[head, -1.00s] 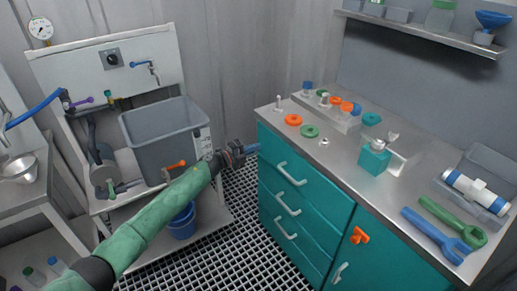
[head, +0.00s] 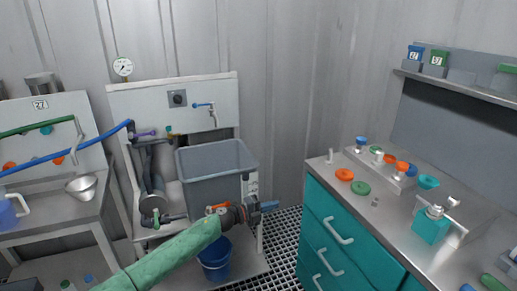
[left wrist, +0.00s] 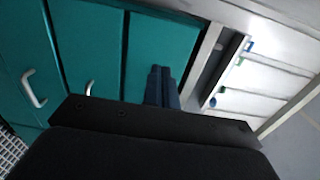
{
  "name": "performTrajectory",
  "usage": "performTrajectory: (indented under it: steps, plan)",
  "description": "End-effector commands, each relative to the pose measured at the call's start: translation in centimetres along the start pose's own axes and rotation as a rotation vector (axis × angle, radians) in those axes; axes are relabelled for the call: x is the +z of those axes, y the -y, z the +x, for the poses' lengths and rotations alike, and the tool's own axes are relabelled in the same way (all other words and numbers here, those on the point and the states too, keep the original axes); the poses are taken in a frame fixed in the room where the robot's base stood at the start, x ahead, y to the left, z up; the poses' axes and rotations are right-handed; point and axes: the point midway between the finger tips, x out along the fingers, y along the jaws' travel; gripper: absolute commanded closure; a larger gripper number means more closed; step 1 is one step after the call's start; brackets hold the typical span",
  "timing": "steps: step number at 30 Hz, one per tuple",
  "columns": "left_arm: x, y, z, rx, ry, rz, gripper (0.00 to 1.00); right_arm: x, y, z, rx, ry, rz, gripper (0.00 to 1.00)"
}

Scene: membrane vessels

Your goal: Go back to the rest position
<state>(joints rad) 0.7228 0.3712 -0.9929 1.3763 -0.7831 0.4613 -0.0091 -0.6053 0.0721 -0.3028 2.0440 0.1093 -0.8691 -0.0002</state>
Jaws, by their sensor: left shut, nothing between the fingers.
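My left gripper (head: 268,205) is on the end of my green-sleeved arm, which comes in from the lower left in the head view. It is shut and empty, in the air in front of the grey tub and left of the teal cabinet. In the left wrist view its dark blue fingers (left wrist: 161,88) lie together, with teal drawer fronts (left wrist: 85,50) behind them. My right gripper is in neither view.
The grey tub (head: 215,190) stands on a metal stand, with a blue bucket (head: 215,262) below. The teal cabinet (head: 335,235) carries orange and green caps and a teal block (head: 431,228). A side table with a metal funnel (head: 82,186) is at left.

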Motion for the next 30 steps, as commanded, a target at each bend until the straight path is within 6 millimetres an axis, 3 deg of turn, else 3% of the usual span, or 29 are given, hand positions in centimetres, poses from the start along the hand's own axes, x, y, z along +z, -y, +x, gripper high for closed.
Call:
performTrajectory:
  steps: [6,10,14,18,24,30]
  plan:
    - [4.4,0.1,-0.5,-0.010,0.237,-0.033,1.00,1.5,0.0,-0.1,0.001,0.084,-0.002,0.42]
    - [6.7,1.7,-1.0,-0.042,0.418,-0.087,1.00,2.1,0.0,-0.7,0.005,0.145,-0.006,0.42]
    - [8.3,4.6,-1.9,-0.089,0.589,-0.155,1.00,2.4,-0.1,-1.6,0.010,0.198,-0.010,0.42]
    - [9.4,8.9,-3.5,-0.152,0.762,-0.248,1.00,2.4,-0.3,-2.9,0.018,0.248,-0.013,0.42]
    - [9.0,15.2,-6.4,-0.234,0.977,-0.436,1.00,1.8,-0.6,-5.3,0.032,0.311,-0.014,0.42]
    - [4.9,16.9,-10.5,-0.240,1.157,-0.715,1.00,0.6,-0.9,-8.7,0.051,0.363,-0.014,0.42]
